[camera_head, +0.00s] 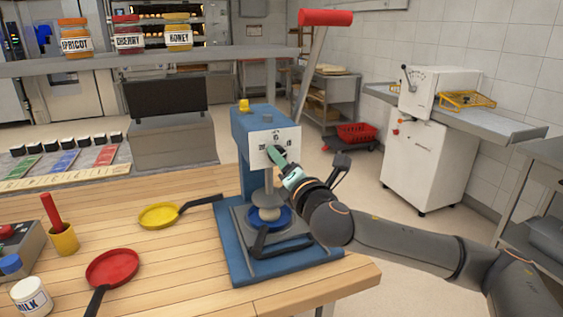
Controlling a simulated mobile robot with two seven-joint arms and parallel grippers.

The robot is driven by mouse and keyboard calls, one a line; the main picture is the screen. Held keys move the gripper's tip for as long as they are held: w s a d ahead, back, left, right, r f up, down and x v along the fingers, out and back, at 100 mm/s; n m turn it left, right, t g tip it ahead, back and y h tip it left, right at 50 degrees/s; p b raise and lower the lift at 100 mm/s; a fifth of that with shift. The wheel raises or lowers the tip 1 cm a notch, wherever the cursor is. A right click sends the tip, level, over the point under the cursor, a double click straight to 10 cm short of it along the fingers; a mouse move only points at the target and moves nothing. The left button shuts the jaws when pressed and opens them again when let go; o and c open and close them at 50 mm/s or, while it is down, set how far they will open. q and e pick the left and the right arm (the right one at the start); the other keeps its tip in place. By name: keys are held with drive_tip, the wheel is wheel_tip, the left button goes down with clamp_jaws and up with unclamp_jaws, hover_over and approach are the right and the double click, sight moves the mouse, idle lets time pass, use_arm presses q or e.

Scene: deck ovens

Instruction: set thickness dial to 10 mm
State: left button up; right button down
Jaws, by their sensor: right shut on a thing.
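The blue dough press (250,125) stands on the wooden table near its right end. On its front is a white plate (264,138) with small markings, too small to read. My right gripper (277,155) reaches in from the right and is shut at the lower right of this plate. It is shut on what appears to be the thickness dial, which its fingers hide, so the dial's setting cannot be read. Below, a pale dough ball (269,214) sits in a blue pan (284,221) under the press's round plate (267,199). My left gripper is not in view.
A lever with a red handle (325,18) rises from the press. A yellow pan (158,215) and a red pan (112,267) lie to the left. A shelf (215,57) with labelled jars spans the back.

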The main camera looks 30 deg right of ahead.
drive_tip(key=shift+c, duration=1.8)
unclamp_jaws()
drive_tip(key=shift+s, duration=0.1)
drive_tip(key=p+v, duration=0.8)
drive_tip(key=v, duration=0.4)
drive_tip(key=shift+s+f, duration=0.1)
drive_tip(key=shift+s, duration=0.05)
